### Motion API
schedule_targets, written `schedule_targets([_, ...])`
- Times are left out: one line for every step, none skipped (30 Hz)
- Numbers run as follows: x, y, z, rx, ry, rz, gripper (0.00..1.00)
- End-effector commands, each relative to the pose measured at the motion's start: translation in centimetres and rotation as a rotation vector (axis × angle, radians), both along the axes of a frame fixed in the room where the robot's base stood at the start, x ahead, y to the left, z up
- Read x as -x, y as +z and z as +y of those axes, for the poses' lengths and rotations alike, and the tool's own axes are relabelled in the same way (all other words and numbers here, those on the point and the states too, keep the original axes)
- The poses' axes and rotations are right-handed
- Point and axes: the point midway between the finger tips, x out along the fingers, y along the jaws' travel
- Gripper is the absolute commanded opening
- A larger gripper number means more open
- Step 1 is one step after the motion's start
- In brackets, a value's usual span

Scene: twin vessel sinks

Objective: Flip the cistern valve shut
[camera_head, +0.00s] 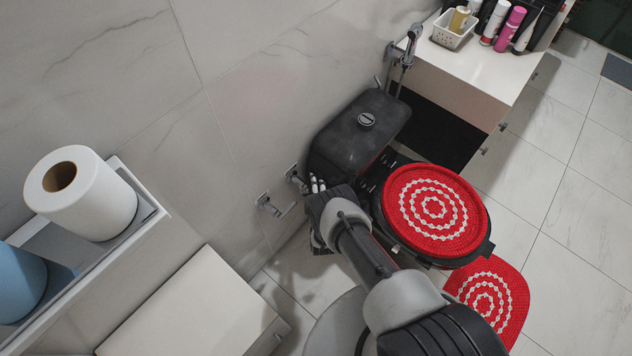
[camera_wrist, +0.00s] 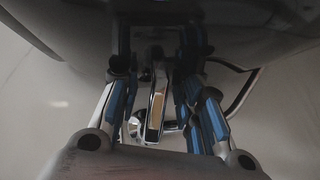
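In the head view my gripper (camera_head: 318,187) is beside the black cistern (camera_head: 362,130), low by the wall, and my own wrist hides most of the valve.
The toilet with its red-and-white lid cover (camera_head: 435,210) stands right of my arm. A dark curved hose (camera_wrist: 245,88) runs right of the valve. A white cabinet (camera_head: 190,310) and a shelf with a paper roll (camera_head: 85,195) are at left.

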Motion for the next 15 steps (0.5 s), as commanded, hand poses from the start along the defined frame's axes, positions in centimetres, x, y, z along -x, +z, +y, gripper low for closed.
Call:
schedule_targets([0.0, 0.0, 0.0, 0.0, 0.0, 0.0, 0.33])
schedule_targets([0.0, 0.0, 0.0, 0.0, 0.0, 0.0, 0.33])
schedule_targets([0.0, 0.0, 0.0, 0.0, 0.0, 0.0, 0.33])
schedule_targets([0.0, 0.0, 0.0, 0.0, 0.0, 0.0, 0.33])
schedule_targets([0.1, 0.0, 0.0, 0.0, 0.0, 0.0, 0.33])
schedule_targets([0.2, 0.0, 0.0, 0.0, 0.0, 0.0, 0.33])
schedule_targets([0.4, 0.0, 0.0, 0.0, 0.0, 0.001, 0.33])
schedule_targets([0.7, 0.1, 0.0, 0.001, 0.001, 0.002, 0.33])
schedule_targets([1.1, 0.1, -0.1, 0.001, 0.002, 0.003, 0.33])
schedule_targets([1.5, 0.2, -0.1, 0.001, 0.002, 0.003, 0.33])
schedule_targets([1.9, 0.3, -0.2, 0.001, 0.002, 0.004, 0.33])
schedule_targets([2.6, 0.4, -0.3, 0.001, 0.002, 0.004, 0.33])
schedule_targets([3.3, 0.4, -0.4, 0.002, 0.002, 0.005, 0.33])
schedule_targets([3.9, 0.5, -0.5, 0.003, 0.001, 0.006, 0.33])
schedule_targets([4.8, 0.8, -0.6, 0.002, 0.003, 0.004, 0.33])
